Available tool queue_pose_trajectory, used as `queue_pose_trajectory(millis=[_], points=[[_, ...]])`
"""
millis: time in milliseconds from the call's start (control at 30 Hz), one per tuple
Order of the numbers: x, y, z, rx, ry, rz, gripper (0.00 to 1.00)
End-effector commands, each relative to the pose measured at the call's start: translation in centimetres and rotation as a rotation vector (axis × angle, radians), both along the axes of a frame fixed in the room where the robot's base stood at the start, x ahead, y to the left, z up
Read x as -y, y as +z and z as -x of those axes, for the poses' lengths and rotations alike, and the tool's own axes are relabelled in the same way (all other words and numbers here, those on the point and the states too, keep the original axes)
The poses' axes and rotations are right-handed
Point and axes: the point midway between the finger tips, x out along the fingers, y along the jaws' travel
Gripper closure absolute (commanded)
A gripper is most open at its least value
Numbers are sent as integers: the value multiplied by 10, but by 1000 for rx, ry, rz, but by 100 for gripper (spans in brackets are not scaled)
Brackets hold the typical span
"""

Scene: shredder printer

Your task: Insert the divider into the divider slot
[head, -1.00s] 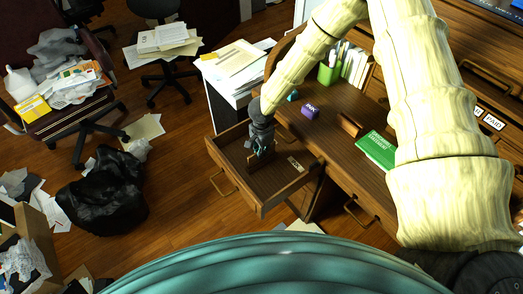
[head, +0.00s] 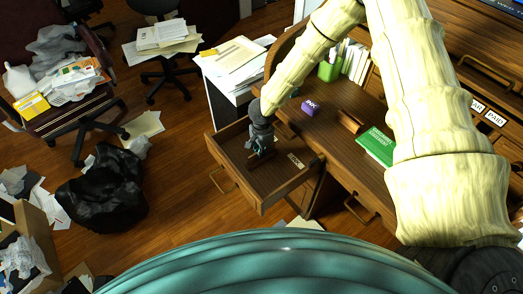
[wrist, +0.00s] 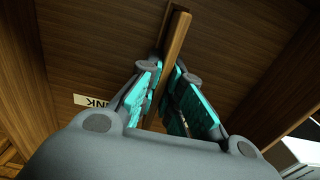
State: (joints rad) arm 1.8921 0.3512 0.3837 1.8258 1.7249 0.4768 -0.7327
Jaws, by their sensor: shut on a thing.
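The divider is a thin brown wooden strip (wrist: 178,38). My gripper (wrist: 163,80) is shut on it, with one teal-padded finger on each side. In the wrist view the divider runs from between the fingers up to the top of the picture, over the wooden drawer bottom. In the head view my gripper (head: 262,149) is inside the open desk drawer (head: 235,178), near its middle, and mostly covers the divider. I cannot tell whether the divider's lower edge touches the drawer bottom.
A small label (head: 295,160) lies in the drawer's right part; it reads INK in the wrist view (wrist: 93,101). Drawer walls stand close on both sides. A purple ink box (head: 310,106) and a green book (head: 376,146) are on the desk. A black bag (head: 103,190) lies on the floor.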

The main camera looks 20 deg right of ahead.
Motion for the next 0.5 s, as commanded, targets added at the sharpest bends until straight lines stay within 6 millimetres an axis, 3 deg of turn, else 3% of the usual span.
queue_pose_trajectory(millis=[33,100,200,500], points=[[0,-2,0,0,0,0,100],[0,-1,0,0,0,0,82],[0,-1,0,0,0,0,68],[0,0,0,0,0,0,68]])
